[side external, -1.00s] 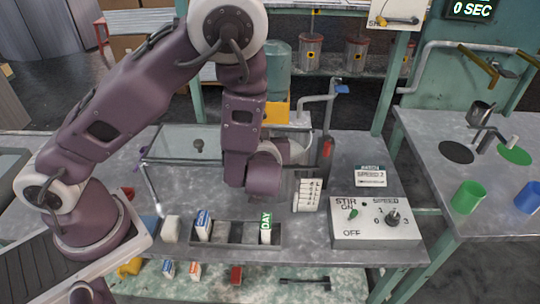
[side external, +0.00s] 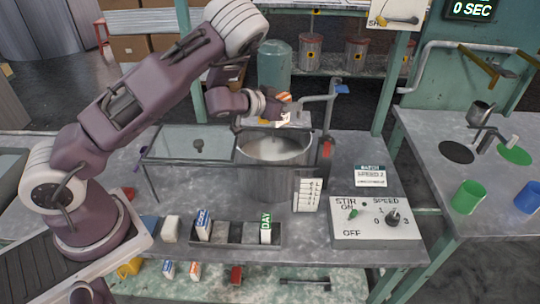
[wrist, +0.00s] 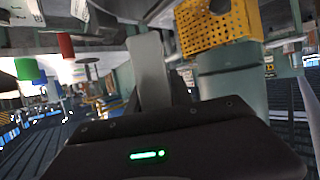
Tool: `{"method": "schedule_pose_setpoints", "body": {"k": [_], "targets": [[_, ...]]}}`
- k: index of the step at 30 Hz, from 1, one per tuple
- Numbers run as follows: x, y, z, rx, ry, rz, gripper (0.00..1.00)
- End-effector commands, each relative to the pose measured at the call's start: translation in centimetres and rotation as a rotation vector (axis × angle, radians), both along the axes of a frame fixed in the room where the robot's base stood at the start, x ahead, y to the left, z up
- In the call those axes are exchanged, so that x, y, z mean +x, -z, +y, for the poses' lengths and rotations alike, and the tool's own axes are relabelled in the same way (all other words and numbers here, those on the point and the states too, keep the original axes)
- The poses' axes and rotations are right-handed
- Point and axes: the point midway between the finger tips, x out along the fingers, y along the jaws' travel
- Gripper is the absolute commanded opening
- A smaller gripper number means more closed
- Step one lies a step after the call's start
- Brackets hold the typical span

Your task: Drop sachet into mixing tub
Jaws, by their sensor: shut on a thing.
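The mixing tub (side external: 272,183) is a round, open metal vessel on the bench, with pale contents inside. My gripper (side external: 279,107) is above the tub's far side, clear of the rim. It is shut on a small orange-and-white sachet (side external: 285,97), which shows only partly at its tip. In the wrist view a grey finger (wrist: 150,70) shows, but the sachet cannot be made out there.
A holder (side external: 245,243) at the bench front has a blue-and-white sachet (side external: 204,225) and a green-and-white one (side external: 265,230). A glass lid (side external: 180,145) is left of the tub. A pipe post (side external: 331,110) and control box (side external: 375,222) are to the right.

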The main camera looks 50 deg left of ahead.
Motion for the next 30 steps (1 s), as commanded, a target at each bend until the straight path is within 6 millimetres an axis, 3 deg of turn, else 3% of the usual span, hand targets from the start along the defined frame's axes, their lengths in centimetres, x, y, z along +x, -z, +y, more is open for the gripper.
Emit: {"method": "schedule_pose_setpoints", "body": {"k": [10, 21, 22, 24, 25, 30], "targets": [[0.0, 4.7, -0.1, 0.001, 0.002, 0.001, 0.00], [0.0, 5.4, -0.1, 0.001, 0.001, -0.003, 0.00], [0.0, 5.4, -0.1, 0.001, 0.001, -0.003, 0.33], [0.0, 5.4, -0.1, 0.001, 0.001, -0.002, 0.47], [0.0, 5.4, -0.1, 0.001, 0.001, -0.002, 0.53], [0.0, 5.4, -0.1, 0.001, 0.001, -0.002, 0.53]]}}
